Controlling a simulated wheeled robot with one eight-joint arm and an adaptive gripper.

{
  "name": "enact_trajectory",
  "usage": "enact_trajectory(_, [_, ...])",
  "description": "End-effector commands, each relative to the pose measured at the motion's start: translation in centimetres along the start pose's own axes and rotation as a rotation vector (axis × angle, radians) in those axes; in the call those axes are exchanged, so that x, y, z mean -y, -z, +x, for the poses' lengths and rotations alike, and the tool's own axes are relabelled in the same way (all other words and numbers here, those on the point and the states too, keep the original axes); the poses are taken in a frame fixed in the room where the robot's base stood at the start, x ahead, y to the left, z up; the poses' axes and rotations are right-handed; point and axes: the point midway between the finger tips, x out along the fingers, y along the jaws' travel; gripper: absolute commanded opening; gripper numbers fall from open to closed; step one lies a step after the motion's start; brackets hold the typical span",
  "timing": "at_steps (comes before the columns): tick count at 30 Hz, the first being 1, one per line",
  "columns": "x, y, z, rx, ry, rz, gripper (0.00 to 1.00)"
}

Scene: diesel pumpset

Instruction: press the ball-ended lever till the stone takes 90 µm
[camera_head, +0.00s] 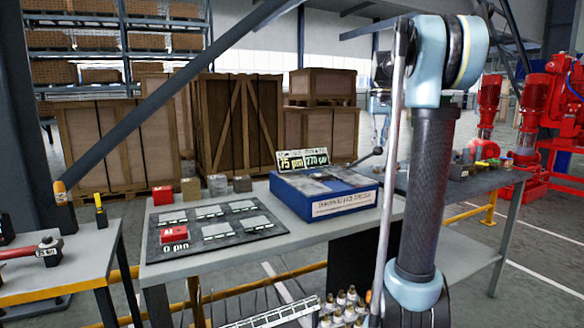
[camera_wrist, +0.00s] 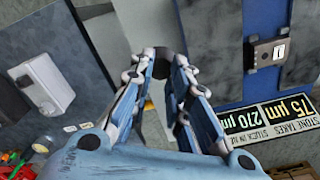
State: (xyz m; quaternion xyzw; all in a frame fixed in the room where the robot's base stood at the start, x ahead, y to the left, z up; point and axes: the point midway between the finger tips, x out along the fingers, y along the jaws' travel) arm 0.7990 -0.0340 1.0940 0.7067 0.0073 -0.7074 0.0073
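The blue machine (camera_head: 325,192) stands on the grey bench; its sign (camera_head: 303,160) reads 75 µm and 270 µm. In the wrist view the sign (camera_wrist: 268,115) is upside down and reads "stone takes 75 µm". The lever's dark ball end (camera_head: 378,151) stands at the machine's right rear corner. In the wrist view a dark round ball (camera_wrist: 170,63) shows at the tips of my gripper (camera_wrist: 164,68). The fingers are apart, with a gap between them; I cannot tell whether they touch the ball.
A dark mat (camera_head: 215,226) with several pale plates and a red block (camera_head: 174,234) lies left of the machine. Small blocks (camera_head: 217,185) stand behind it. Wooden crates (camera_head: 238,125) stand behind; red pumps (camera_head: 540,100) at right.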

Motion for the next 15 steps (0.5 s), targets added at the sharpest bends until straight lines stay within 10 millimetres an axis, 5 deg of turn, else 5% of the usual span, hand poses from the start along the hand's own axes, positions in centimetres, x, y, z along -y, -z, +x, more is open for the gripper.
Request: enact_trajectory(15, [0.0, 0.0, 2.1, -0.001, 0.001, 0.000, 0.17])
